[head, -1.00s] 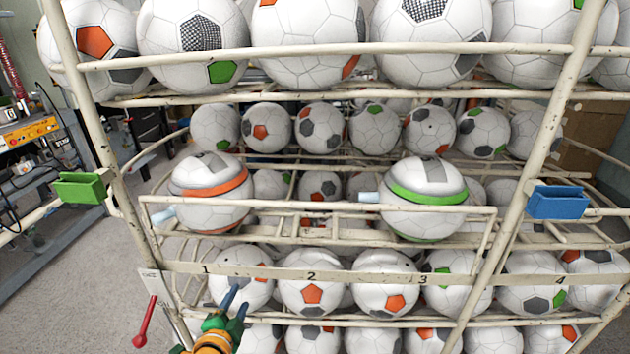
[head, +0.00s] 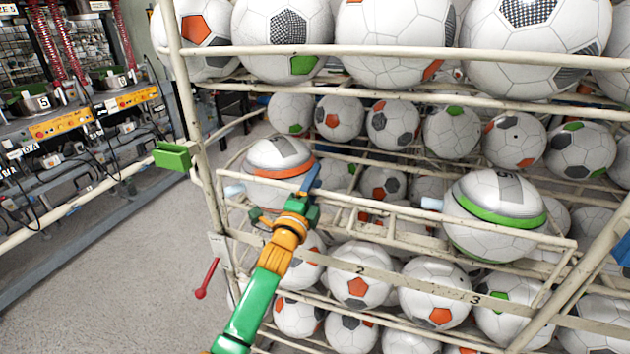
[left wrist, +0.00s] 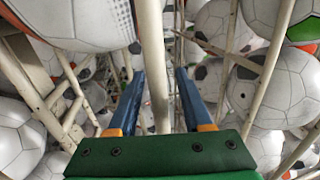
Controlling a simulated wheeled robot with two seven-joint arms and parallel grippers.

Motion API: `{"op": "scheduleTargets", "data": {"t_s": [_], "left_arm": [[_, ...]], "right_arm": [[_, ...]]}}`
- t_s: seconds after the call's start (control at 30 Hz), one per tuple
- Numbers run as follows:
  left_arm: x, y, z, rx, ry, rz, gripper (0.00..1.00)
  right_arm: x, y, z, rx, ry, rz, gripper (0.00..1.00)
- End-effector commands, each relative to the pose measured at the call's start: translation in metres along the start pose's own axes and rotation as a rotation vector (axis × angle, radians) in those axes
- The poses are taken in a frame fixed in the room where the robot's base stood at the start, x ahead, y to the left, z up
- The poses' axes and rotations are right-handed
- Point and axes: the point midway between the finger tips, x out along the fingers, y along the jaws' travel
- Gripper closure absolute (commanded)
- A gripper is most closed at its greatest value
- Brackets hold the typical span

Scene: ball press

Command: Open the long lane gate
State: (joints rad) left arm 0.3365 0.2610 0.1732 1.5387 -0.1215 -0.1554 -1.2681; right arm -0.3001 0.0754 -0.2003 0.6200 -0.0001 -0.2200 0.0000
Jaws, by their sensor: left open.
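The long lane gate (head: 380,206) is a cream tube frame across the front of the rack, before an orange-banded ball (head: 270,157) and a green-banded ball (head: 492,205). My left gripper (head: 308,182) is at the gate's upper rail, near its left end and in front of the orange-banded ball. In the left wrist view its blue fingers (left wrist: 160,105) are apart, with a cream bar (left wrist: 155,60) running between them. I cannot tell whether either finger touches the bar. My right gripper is not in view.
A green box (head: 171,155) sits on the rack's left side and a blue one (head: 622,250) at the right edge. A red lever (head: 207,278) hangs at lower left. Soccer balls (head: 357,274) fill the rack's rows. Grey floor (head: 130,270) is open to the left.

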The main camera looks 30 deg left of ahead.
Motion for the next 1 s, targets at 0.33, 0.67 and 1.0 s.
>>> {"op": "scheduleTargets", "data": {"t_s": [0.33,0.67,1.0], "left_arm": [[-0.0004,0.0003,0.0,-0.001,0.0,0.001,1.0],[-0.0005,0.0005,-0.0002,-0.001,0.0,0.001,1.0],[-0.0006,0.0008,-0.0003,-0.002,0.001,0.002,1.0]], "right_arm": [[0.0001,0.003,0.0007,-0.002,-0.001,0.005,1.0],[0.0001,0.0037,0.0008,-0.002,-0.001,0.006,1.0],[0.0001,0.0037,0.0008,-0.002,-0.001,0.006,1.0]]}}
